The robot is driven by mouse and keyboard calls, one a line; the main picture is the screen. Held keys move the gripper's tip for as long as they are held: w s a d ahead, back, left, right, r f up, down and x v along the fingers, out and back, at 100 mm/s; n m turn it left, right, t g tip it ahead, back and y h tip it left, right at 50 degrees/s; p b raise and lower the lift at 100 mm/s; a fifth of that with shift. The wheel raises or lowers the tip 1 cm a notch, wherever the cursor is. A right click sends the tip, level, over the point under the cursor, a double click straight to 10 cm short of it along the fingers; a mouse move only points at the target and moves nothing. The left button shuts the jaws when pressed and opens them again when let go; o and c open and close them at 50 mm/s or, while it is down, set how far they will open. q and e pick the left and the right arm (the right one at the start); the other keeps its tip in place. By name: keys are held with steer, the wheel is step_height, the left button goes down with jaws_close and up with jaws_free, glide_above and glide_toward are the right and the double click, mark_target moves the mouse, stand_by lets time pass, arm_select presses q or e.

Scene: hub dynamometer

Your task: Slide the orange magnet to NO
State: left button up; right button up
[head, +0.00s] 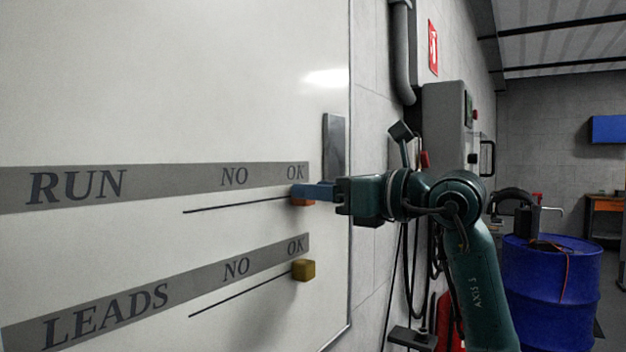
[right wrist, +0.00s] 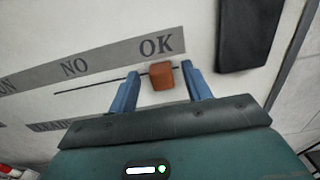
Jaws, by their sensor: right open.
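The orange magnet (right wrist: 161,76) sits on the whiteboard (head: 180,90) at the right end of the RUN row's line, under OK. In the head view only a bit of the orange magnet (head: 302,202) shows below my blue fingers. My right gripper (head: 300,190) is open at the board; in the right wrist view its two fingers (right wrist: 160,80) stand on either side of the magnet, with gaps visible. The NO label (head: 234,177) of the RUN row lies to the left along the line. My left gripper is not in view.
A yellow magnet (head: 303,270) sits under OK on the LEADS row below. A dark eraser-like block (head: 334,146) is on the board at upper right. The board around the RUN line toward NO is clear. A blue drum (head: 550,290) stands at right.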

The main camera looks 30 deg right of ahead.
steer(key=shift+x, duration=0.85)
steer(key=shift+c, duration=0.2)
jaws_close()
